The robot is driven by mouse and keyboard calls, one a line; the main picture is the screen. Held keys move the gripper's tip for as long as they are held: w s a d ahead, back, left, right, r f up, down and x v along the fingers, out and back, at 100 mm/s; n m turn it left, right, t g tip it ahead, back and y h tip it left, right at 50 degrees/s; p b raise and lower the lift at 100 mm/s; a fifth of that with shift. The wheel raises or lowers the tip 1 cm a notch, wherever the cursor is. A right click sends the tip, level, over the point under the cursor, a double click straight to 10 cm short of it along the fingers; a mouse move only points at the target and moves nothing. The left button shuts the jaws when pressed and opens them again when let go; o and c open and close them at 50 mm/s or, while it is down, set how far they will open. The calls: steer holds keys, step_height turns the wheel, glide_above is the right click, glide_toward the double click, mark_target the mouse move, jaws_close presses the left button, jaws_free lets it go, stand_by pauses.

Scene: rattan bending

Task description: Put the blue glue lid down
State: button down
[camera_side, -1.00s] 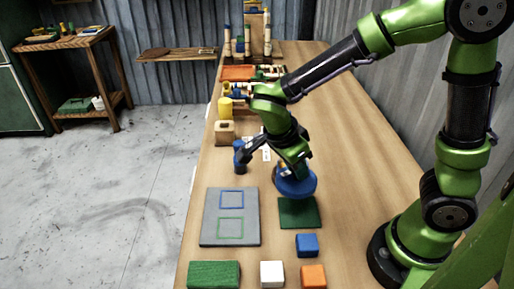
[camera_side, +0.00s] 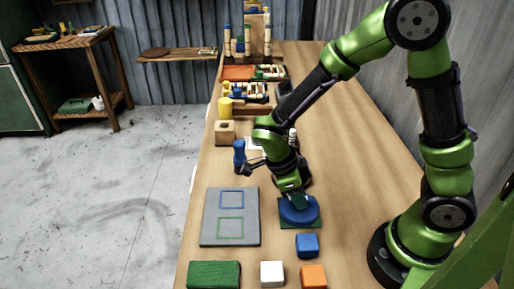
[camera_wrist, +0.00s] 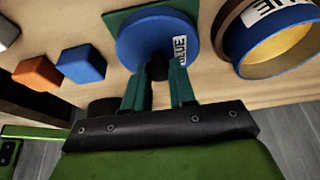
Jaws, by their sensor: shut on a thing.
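The blue glue lid (camera_side: 300,213) is a round disc with a knob on top. My gripper (camera_side: 297,196) is above it, shut on the knob. The lid lies level over the dark green square mat (camera_side: 316,226), low against it; I cannot tell whether it touches. In the wrist view my gripper (camera_wrist: 158,72) closes its two fingers around the dark knob of the lid (camera_wrist: 150,35), which has a white label. A corner of the mat (camera_wrist: 118,20) shows behind it. A blue-and-white labelled pot (camera_wrist: 262,55) with a yellowish inside stands open to the right there.
A blue block (camera_side: 307,245), a white block (camera_side: 272,274), an orange block (camera_side: 313,276) and a green block (camera_side: 214,275) stand near the front. A grey board (camera_side: 209,230) with blue and green square outlines lies to the left. A wooden block (camera_side: 225,133) stands farther back.

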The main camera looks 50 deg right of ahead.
steer(key=shift+f, duration=0.1)
steer(key=c, duration=0.9)
jaws_free()
steer(key=v, duration=1.1)
step_height(320, 180, up, 6)
steer(key=n+t+y, duration=0.3)
steer(key=n+t, duration=0.1)
steer(key=n, duration=0.5)
glide_above(294, 207)
steer(key=s+r+n+t, duration=0.1)
steer(key=n+t, duration=0.1)
steer(key=n, duration=0.2)
steer(key=s+d+r+n+t+y, duration=0.1)
steer(key=r+n+t, duration=0.1)
steer(key=n, duration=0.3)
steer(key=s+d+r+n+t+y, duration=0.1)
steer(key=n+t, duration=0.1)
steer(key=n, duration=0.3)
steer(key=shift+s+d+r, duration=0.2)
steer(key=shift+s+r, duration=0.15)
